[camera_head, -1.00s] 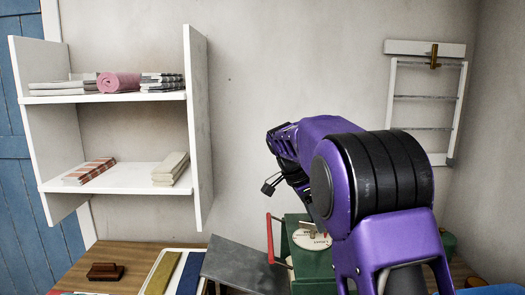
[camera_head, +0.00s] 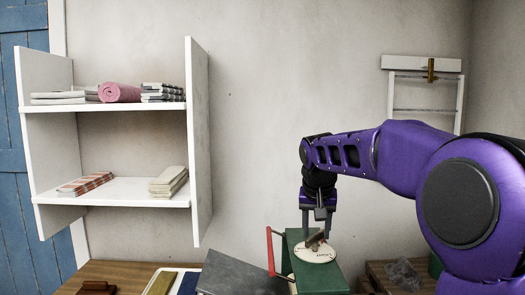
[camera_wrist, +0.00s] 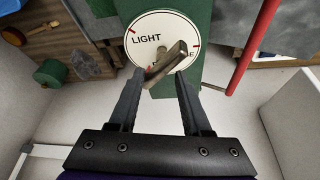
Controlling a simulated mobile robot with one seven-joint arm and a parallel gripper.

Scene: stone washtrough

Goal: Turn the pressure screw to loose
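The pressure screw is a metal and wooden bar handle (camera_head: 314,240) on a round white dial (camera_head: 315,253) atop a green housing (camera_head: 320,278). In the wrist view, the dial (camera_wrist: 140,53) shows the word LIGHT, red marks, and another word mostly hidden behind the handle (camera_wrist: 168,62). The handle lies diagonally across the dial. My gripper (camera_head: 319,219) points down above the dial. In the wrist view, my gripper (camera_wrist: 160,75) has its two fingers apart, with the handle's near end between or just beyond the fingertips. I cannot tell whether they touch it.
A red lever (camera_head: 270,252) stands at the housing's left side. A grey slanted panel (camera_head: 236,274) is left of it. A white shelf (camera_head: 120,190) with folded cloths hangs on the wall. A green round object (camera_wrist: 52,73) sits to one side in the wrist view.

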